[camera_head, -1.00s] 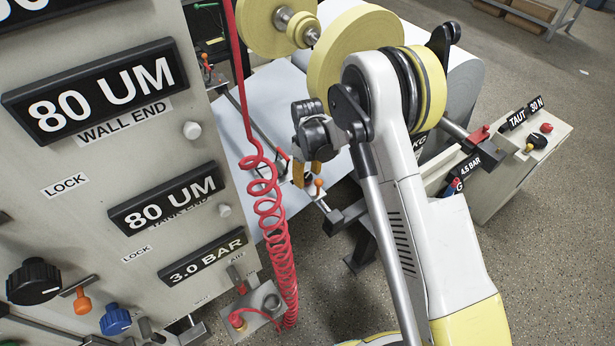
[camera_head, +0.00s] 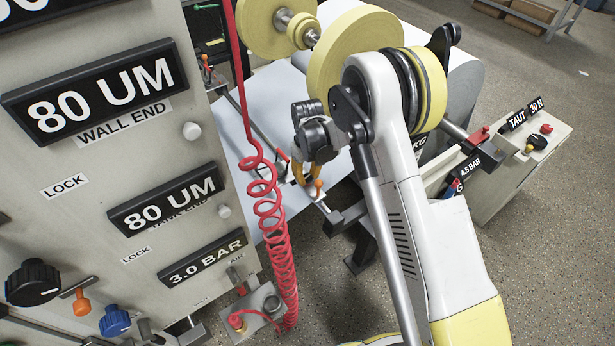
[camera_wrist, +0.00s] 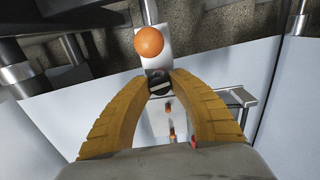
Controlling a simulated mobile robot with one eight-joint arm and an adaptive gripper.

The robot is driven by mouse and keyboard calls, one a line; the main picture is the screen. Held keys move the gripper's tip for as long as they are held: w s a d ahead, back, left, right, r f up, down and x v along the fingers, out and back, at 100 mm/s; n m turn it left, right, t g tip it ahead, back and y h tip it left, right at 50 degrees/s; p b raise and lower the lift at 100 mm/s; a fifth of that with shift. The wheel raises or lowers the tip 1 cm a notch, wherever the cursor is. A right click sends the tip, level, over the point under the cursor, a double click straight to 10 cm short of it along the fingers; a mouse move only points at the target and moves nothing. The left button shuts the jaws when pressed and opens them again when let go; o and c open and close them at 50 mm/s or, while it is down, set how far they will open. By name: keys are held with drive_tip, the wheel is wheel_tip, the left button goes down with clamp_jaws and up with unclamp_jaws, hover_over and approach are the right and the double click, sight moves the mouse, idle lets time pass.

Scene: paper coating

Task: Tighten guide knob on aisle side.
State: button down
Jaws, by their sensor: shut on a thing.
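My gripper (camera_wrist: 160,84) is shut on a small dark knob (camera_wrist: 159,79) with a pale line across its top. Its two yellow ribbed fingers bow inward and their tips press the knob from both sides. The knob sits on a pale metal block near the edge of the white sheet. An orange ball handle (camera_wrist: 149,41) stands just beyond the knob. In the head view the ball (camera_head: 318,184) is right beside my gripper (camera_head: 304,176), and the fingers and wrist hide the knob.
A coiled red air hose (camera_head: 271,205) hangs left of my gripper, in front of the grey control panel (camera_head: 75,190). Yellow rolls (camera_head: 345,50) stand behind my arm. A tension box (camera_head: 530,165) is at right. A thin rail (camera_wrist: 236,98) runs near the right finger.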

sight(308, 176)
drive_tip(key=shift+m, duration=1.8)
drive_tip(key=c, duration=1.1)
unclamp_jaws()
drive_tip(key=shift+r, duration=0.1)
wheel_tip(308, 176, up, 12)
